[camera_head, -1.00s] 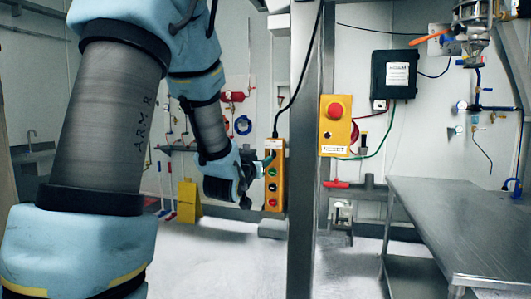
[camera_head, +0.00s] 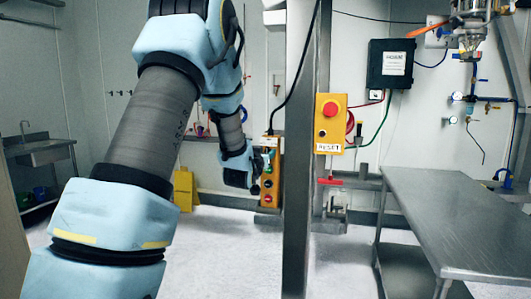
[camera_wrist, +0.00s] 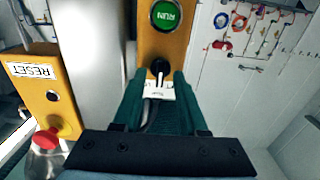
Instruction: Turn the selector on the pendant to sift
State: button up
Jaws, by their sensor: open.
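The pendant (camera_head: 270,205) is a tall yellow-orange box with a column of round buttons, hanging by a black cable left of a steel post. In the wrist view the pendant (camera_wrist: 178,48) shows its green RUN button (camera_wrist: 165,14). Beside that button is the black selector knob (camera_wrist: 158,66), with a white label plate (camera_wrist: 160,91) too small to read. My gripper (camera_wrist: 157,76) is open, with its teal fingers on either side of the selector. I cannot tell whether they touch it.
A yellow RESET box (camera_head: 329,137) with a red mushroom button is on the steel post (camera_head: 298,220) just right of the pendant. A steel table (camera_head: 440,200) stands at the right. A yellow floor sign (camera_head: 184,190) stands behind my arm. The floor between is clear.

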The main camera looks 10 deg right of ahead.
jog(key=shift+c, duration=0.4)
grip_shut()
jog(key=shift+f+b, duration=0.1)
jog(key=shift+b, duration=0.4)
jog(key=shift+w+a+n+b, duration=0.1)
jog(key=shift+n+b, duration=2.15)
jog(key=shift+b, duration=0.2)
jog(key=shift+a+n+b, duration=0.1)
jog(key=shift+n+b, duration=2.15)
jog(key=shift+b, duration=0.15)
